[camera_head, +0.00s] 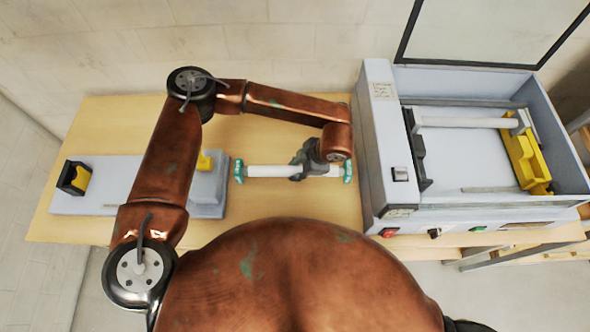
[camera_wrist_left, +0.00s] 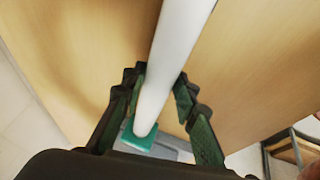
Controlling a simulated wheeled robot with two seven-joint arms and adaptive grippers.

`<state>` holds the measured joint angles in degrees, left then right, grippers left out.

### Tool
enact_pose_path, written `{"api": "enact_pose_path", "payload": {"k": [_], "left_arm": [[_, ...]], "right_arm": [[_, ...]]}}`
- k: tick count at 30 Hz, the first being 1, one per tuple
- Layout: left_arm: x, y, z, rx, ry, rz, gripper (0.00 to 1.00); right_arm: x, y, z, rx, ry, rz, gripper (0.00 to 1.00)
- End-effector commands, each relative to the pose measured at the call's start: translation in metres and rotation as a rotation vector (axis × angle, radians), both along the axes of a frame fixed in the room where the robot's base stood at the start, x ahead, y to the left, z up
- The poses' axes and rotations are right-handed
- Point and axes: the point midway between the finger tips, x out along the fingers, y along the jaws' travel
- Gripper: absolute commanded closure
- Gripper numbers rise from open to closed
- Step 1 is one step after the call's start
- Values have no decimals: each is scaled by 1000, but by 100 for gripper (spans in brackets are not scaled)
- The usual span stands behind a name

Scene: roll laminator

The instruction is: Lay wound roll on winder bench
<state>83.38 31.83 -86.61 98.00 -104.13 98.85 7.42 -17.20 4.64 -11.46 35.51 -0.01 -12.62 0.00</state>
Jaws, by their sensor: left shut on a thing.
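The wound roll is a white cylinder (camera_head: 270,171) with green end caps. It lies level across the picture over the wooden table, between the grey winder bench and the laminator. My left gripper (camera_head: 315,168) is shut on it, right of its middle. In the left wrist view the white roll (camera_wrist_left: 174,50) passes between the fingers of the left gripper (camera_wrist_left: 160,95), and one green cap (camera_wrist_left: 138,139) shows near the palm. The winder bench (camera_head: 110,170) is a low grey unit with yellow parts at the left, partly hidden behind my left arm. My right gripper is not seen.
A large grey laminator (camera_head: 378,170) with an open lid stands at the right. Inside are a white roller (camera_head: 465,122) and a yellow bracket (camera_head: 527,160). The wooden table (camera_head: 280,205) is bare around the roll. A wall (camera_head: 250,45) stands behind.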

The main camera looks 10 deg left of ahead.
Motion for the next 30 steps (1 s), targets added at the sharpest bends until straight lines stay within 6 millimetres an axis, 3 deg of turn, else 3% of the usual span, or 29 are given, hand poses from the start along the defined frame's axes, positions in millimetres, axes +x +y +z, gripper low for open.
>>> {"api": "enact_pose_path", "payload": {"k": [3, 11, 12, 20, 30], "left_arm": [[0, 0, -12, 1, 1, 0, 100], [0, 0, -13, 0, 0, -1, 100], [0, 0, -14, 0, 0, -1, 72], [0, 0, -13, 0, 0, -1, 55], [0, -1, -9, 0, -2, -2, 55]], "right_arm": [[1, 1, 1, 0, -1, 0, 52], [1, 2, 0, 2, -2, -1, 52], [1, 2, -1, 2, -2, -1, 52], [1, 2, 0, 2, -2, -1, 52], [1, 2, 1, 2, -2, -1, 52]]}}
